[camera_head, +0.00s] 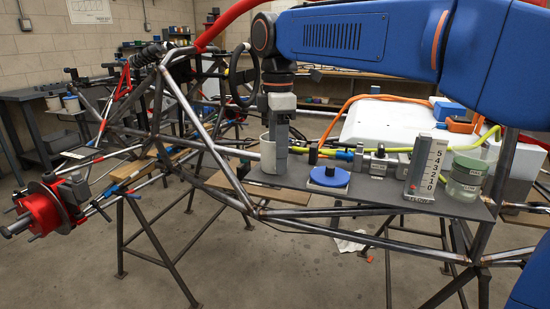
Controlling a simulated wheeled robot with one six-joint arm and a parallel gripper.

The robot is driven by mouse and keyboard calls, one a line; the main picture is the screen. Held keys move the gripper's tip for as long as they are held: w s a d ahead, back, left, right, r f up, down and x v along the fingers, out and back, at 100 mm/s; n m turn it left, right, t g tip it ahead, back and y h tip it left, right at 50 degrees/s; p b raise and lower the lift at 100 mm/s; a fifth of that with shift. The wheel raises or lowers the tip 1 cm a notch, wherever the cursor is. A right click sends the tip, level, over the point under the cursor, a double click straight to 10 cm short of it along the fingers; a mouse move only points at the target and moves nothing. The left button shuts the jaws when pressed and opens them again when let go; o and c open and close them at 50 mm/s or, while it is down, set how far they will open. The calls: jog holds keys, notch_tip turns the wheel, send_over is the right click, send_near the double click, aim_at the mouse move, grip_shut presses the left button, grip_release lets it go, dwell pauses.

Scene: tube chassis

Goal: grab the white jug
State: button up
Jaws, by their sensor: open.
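A white jug (267,153) stands upright on the grey shelf plate (390,197), near the plate's left end. My gripper (279,160) points straight down at it from my blue arm. A grey finger passes in front of the jug and hides part of its middle and right side. The jaws are open. The other finger is not clearly visible, so I cannot tell whether it is inside or behind the jug. I cannot tell whether the finger touches the jug. The jug's handle is not visible.
Right of the jug are a blue disc on a white base (329,177), metal fittings (376,161), a numbered block (426,168) and stacked jars (467,177). A large white tank (385,126) with orange and yellow hoses stands behind. Chassis tubes (210,143) run left.

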jog(key=shift+f, duration=0.75)
jog(key=shift+c, duration=0.3)
grip_shut()
jog(key=shift+r, duration=0.2)
jog(key=shift+r, duration=4.75)
jog(key=shift+r, duration=0.1)
